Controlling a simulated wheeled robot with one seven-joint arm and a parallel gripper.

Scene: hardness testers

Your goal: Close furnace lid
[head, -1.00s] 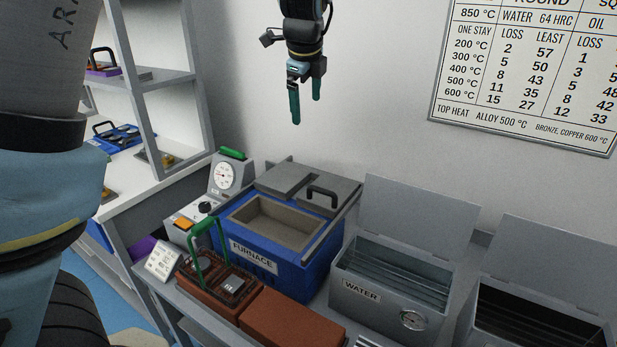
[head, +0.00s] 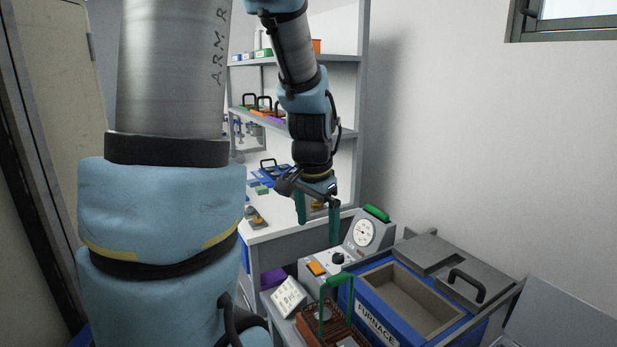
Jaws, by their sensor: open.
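The blue furnace (head: 377,318) stands on the bench at the lower right of the head view. Its opening is uncovered and shows an empty-looking tan chamber (head: 408,297). The grey furnace lid (head: 440,256) lies back behind and to the right of the opening, with a black handle (head: 467,284) on it. My gripper (head: 318,243) hangs with its two green fingers pointing down and apart. It is open and empty, left of the lid in the picture and above the bench's left end.
A gauge unit with a dial (head: 363,233) and green top stands left of the furnace. Shelves (head: 345,133) with tools rise behind my arm. A raised grey panel (head: 560,318) is at right.

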